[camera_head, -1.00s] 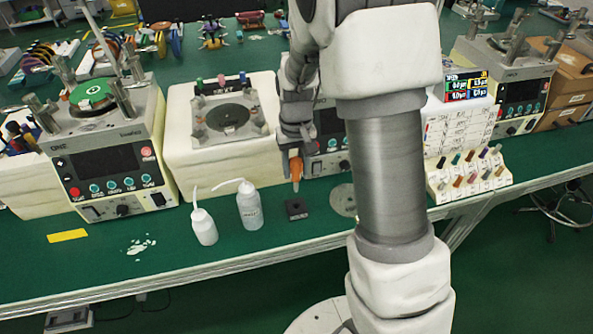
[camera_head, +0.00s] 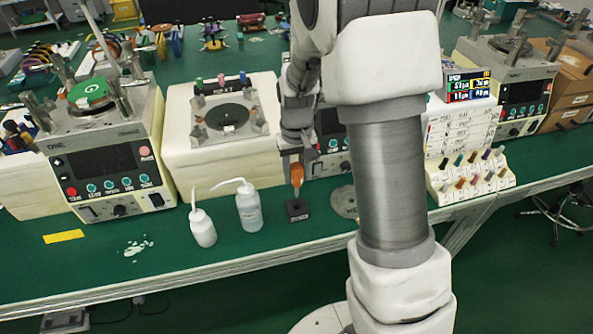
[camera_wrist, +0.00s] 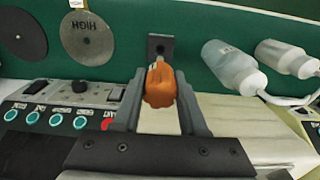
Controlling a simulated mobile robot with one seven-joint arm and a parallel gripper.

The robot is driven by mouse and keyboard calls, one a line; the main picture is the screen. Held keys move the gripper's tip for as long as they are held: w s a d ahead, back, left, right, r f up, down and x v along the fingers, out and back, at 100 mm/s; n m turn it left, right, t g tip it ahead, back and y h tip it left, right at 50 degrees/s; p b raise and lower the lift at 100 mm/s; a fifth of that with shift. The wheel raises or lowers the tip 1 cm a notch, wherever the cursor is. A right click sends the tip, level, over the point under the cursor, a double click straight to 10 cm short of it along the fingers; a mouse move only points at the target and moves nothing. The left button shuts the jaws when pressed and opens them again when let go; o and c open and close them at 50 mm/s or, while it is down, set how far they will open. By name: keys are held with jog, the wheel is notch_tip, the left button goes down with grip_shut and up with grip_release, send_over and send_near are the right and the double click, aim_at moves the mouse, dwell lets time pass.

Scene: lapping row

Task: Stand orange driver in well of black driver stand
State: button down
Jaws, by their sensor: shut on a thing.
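The orange driver (camera_head: 297,175) is held upright, handle up and shaft down, between the fingers of my gripper (camera_head: 297,160). In the wrist view its orange handle (camera_wrist: 159,88) sits between both fingers of my gripper (camera_wrist: 159,94). The black driver stand (camera_head: 297,210) is a small dark block on the green bench, directly below the driver. It also shows in the wrist view (camera_wrist: 160,42), just beyond the handle. The shaft tip is at or very near the stand's top. The well is mostly hidden, and I cannot tell whether the tip is inside it.
Two white bottles (camera_head: 203,228) (camera_head: 249,207) stand left of the stand. A grey disc (camera_head: 344,201) lies close on its right. Lapping machines (camera_head: 222,125) stand behind. A rack of coloured-handled tools (camera_head: 470,178) is at right. The bench front is clear near the stand.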

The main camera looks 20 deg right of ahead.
aim_at(297, 195)
jog(key=shift+f+b, duration=2.4)
jog(key=shift+f, duration=1.1)
jog(key=shift+c, duration=1.8)
grip_release()
notch_tip(297, 195, up, 16)
jog(key=p, duration=0.2)
jog(key=shift+p, duration=0.4)
jog(key=shift+r, duration=0.75)
